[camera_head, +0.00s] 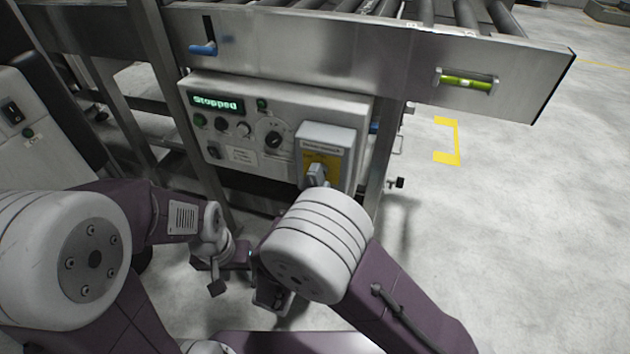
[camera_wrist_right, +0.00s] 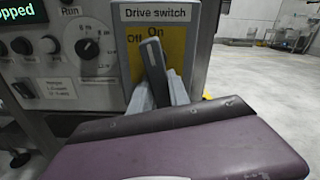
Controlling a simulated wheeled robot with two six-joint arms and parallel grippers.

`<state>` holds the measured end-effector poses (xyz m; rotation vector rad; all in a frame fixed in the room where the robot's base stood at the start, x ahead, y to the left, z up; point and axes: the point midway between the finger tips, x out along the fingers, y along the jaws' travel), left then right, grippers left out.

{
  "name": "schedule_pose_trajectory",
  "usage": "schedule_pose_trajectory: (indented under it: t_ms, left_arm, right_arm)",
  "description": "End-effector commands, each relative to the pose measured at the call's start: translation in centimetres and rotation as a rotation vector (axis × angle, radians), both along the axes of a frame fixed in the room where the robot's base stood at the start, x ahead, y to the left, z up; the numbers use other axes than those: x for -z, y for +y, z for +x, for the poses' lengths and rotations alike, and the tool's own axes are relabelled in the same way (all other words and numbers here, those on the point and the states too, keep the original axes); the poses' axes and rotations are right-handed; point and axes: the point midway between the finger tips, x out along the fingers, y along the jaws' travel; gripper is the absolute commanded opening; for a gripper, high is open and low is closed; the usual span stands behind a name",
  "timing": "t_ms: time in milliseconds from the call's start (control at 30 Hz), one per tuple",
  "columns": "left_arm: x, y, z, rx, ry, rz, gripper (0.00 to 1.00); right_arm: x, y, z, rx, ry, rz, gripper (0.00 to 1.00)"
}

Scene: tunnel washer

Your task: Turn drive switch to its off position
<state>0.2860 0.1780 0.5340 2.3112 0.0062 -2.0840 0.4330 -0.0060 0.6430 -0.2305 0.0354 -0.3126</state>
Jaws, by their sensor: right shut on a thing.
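The drive switch is a grey box (camera_wrist_right: 160,12) labelled "Drive switch", with a yellow plate (camera_wrist_right: 176,46) marked "Off" on the left and "On" at the top. Its dark handle (camera_wrist_right: 153,60) stands nearly upright with its tip leaning slightly left, just below "On" and right of "Off". My right gripper (camera_wrist_right: 161,92) is shut on the handle, its grey fingers on either side. In the head view the box (camera_head: 326,137) is at the panel's lower right, and the right gripper (camera_head: 316,174) is partly hidden by my wrist. My left gripper (camera_head: 222,272) hangs low, away from the switch; its jaw opening is unclear.
The control panel (camera_head: 235,155) has a green display (camera_head: 218,104) reading "Stopped", several knobs and a dial (camera_head: 273,139). A roller conveyor frame (camera_head: 330,38) runs above it. A metal leg (camera_head: 385,150) stands right of the box. Open floor (camera_head: 520,220) lies to the right.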

Motion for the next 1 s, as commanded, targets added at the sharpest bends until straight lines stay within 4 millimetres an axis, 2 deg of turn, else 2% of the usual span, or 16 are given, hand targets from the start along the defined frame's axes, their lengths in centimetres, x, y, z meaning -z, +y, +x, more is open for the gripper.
schedule_pose_trajectory:
  t_ms: [33,400,700,1000]
  left_arm:
    - [-2.0,0.0,0.0,0.000,0.000,0.000,0.36]
    - [-8.8,0.0,0.0,0.000,0.000,0.000,0.36]
    - [-13.5,0.0,0.0,0.000,0.000,0.000,0.36]
    - [-17.2,0.0,0.0,0.000,0.000,0.000,0.36]
  right_arm:
    - [-0.9,-0.2,-0.1,0.000,0.021,-0.047,0.00]
    - [-1.3,-1.0,-0.4,0.001,0.129,-0.382,0.00]
    - [-1.7,-1.6,-0.5,0.000,0.216,-0.651,0.00]
    - [-2.1,-1.9,-0.7,0.000,0.302,-0.916,0.00]
